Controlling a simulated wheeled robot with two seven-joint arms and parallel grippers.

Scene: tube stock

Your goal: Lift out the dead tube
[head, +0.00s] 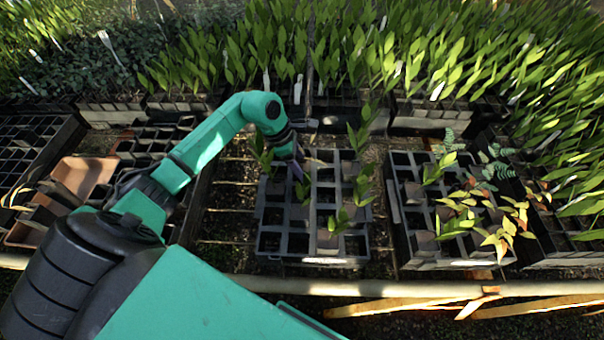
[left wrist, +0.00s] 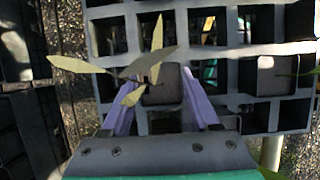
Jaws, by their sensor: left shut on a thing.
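My left gripper (head: 297,168) is over the upper left part of the middle black tray (head: 310,259). In the left wrist view its two purple fingers (left wrist: 160,100) are shut on a dark square tube (left wrist: 162,92), one on each side. The tube's plant has pale, yellowish narrow leaves (left wrist: 85,66) that spread to the left. I cannot tell whether the tube is still seated in its cell or raised. The arm hides part of it in the head view. My right gripper is not in view.
Green seedlings in tubes (head: 338,221) stand in the same tray among several empty cells. A second tray (head: 450,264) at the right holds green and yellowing plants. A terracotta-coloured container (head: 85,178) lies at the left. Dense plants line the back.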

